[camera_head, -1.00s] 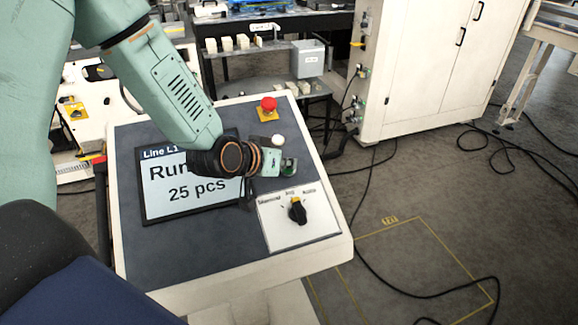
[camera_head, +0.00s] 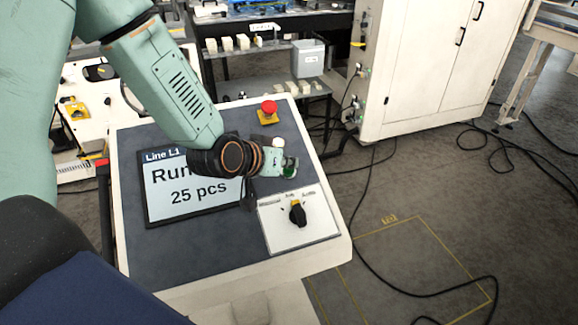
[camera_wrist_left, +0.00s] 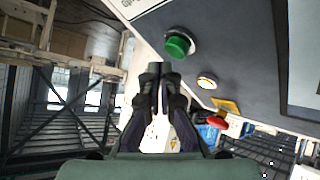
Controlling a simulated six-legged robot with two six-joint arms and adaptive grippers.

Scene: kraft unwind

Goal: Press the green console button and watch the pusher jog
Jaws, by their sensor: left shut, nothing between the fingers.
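The green button (camera_wrist_left: 178,44) stands out from the dark console face in the left wrist view, above and right of my fingertips and apart from them in the picture. In the head view my left gripper (camera_head: 289,166) is over the right side of the console (camera_head: 190,254) and largely hides the green button. In the left wrist view the two fingers of my left gripper (camera_wrist_left: 155,72) are together with nothing between them. I cannot make out the pusher. My right gripper is not in view.
The console also carries a white button (camera_head: 278,142), a red emergency stop (camera_head: 268,106) on a yellow base, a black selector knob (camera_head: 297,211) and a screen (camera_head: 190,190) reading 25 pcs. A white cabinet (camera_head: 425,75) stands behind right. Cables lie on the floor.

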